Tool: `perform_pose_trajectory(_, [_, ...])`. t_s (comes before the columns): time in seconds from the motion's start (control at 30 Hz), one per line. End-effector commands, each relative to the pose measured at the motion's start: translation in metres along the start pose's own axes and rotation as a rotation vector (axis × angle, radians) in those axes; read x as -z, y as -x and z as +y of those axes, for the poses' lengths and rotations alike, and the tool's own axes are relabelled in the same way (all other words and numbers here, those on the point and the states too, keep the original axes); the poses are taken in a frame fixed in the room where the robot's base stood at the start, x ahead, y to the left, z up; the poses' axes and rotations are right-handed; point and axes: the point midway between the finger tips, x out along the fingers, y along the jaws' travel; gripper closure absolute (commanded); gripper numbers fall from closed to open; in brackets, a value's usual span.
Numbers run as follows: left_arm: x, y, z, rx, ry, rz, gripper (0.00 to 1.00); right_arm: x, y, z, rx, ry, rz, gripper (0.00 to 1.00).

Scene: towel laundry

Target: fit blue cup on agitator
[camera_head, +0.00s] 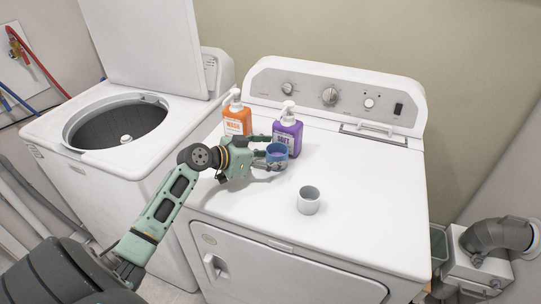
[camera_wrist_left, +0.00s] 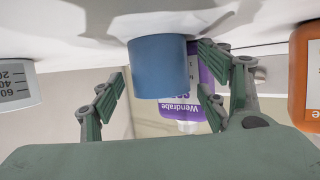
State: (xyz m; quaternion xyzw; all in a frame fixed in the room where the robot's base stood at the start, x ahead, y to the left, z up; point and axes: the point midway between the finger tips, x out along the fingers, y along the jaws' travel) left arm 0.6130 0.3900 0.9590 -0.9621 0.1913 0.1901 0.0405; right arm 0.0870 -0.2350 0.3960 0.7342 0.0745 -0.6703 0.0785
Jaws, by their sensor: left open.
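The blue cup (camera_head: 278,155) stands upright on the dryer top, in front of the purple bottle. My left gripper (camera_head: 268,152) reaches it from the left with its fingers open, one on the far side of the cup and one on the near side. In the left wrist view, which looks upside down, the blue cup (camera_wrist_left: 160,68) is between the open fingers (camera_wrist_left: 158,85); I cannot tell whether they touch it. The agitator (camera_head: 126,139) shows as a small white top inside the open washer tub at left. My right gripper is out of view.
An orange bottle (camera_head: 237,117) and a purple bottle (camera_head: 288,135) stand behind the gripper. A white cup (camera_head: 308,200) stands on the dryer top (camera_head: 370,190) nearer the front. The washer lid (camera_head: 145,45) is raised. The dryer top's right side is clear.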

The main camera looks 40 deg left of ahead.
Motion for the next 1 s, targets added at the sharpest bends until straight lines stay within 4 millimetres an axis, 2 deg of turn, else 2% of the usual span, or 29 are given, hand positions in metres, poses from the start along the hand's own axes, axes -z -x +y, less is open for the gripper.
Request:
perform_pose_trajectory(0.17, [0.0, 0.006, -0.001, 0.001, -0.001, -0.001, 0.31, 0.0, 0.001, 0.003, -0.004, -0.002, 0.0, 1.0])
perform_pose_trajectory(0.27, [-0.001, 0.023, -0.001, 0.002, -0.001, -0.001, 0.31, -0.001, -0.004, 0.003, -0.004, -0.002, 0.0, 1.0])
perform_pose_trajectory(0.5, [-0.002, 0.076, 0.0, 0.001, -0.002, -0.003, 0.31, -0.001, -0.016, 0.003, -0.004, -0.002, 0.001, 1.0])
perform_pose_trajectory(0.7, [0.0, 0.108, 0.0, 0.0, 0.0, -0.002, 0.31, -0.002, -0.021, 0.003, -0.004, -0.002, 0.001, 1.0])
perform_pose_trajectory(0.83, [0.001, 0.118, 0.0, 0.0, 0.0, 0.0, 0.31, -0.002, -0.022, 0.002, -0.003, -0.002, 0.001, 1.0])
perform_pose_trajectory(1.0, [0.003, 0.121, 0.0, -0.001, -0.001, 0.001, 0.31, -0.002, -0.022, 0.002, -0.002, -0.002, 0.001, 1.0])
